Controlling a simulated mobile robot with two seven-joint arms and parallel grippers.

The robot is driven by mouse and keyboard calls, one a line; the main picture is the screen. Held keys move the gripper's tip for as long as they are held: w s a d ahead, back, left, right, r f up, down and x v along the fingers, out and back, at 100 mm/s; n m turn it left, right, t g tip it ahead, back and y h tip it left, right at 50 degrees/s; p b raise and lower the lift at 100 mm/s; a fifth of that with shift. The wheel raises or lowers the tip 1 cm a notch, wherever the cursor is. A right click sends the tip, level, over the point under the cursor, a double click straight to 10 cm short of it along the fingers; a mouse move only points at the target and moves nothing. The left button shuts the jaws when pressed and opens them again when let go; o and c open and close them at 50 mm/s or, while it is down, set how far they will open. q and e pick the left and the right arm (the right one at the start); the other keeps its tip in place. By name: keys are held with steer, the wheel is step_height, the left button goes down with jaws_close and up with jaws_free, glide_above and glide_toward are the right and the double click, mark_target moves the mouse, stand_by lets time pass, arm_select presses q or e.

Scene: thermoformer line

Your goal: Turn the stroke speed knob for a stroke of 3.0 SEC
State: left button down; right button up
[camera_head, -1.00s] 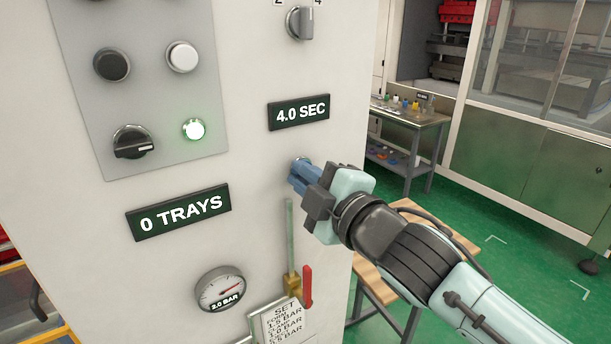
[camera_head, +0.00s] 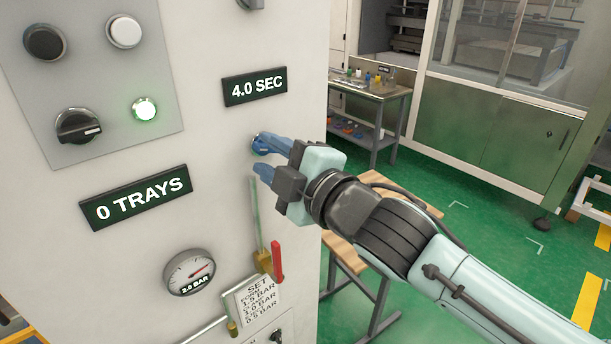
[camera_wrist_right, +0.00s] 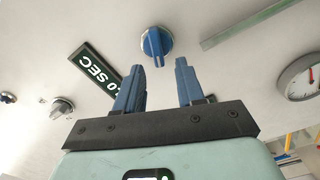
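The stroke speed knob (camera_wrist_right: 157,42) is a round blue knob with a raised grip bar on the pale machine panel, seen in the right wrist view. In the head view it is mostly hidden behind my right gripper's upper finger. The sign above it (camera_head: 255,87) reads 4.0 SEC. My right gripper (camera_head: 258,155) is in front of the panel at the knob. In the right wrist view its two blue fingers (camera_wrist_right: 160,68) are apart with nothing between them, and the knob lies just beyond the fingertips, nearer the left finger. My left gripper is not in view.
A 0 TRAYS sign (camera_head: 135,197), a pressure gauge (camera_head: 189,272) and a red-handled lever (camera_head: 277,262) are on the panel near my gripper. A grey plate (camera_head: 95,80) holds buttons, a black knob and a lit green lamp. A workbench (camera_head: 375,90) stands behind at the right.

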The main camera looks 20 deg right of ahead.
steer(key=v, duration=1.1)
steer(key=shift+s+b, duration=0.3)
steer(key=shift+b, duration=0.1)
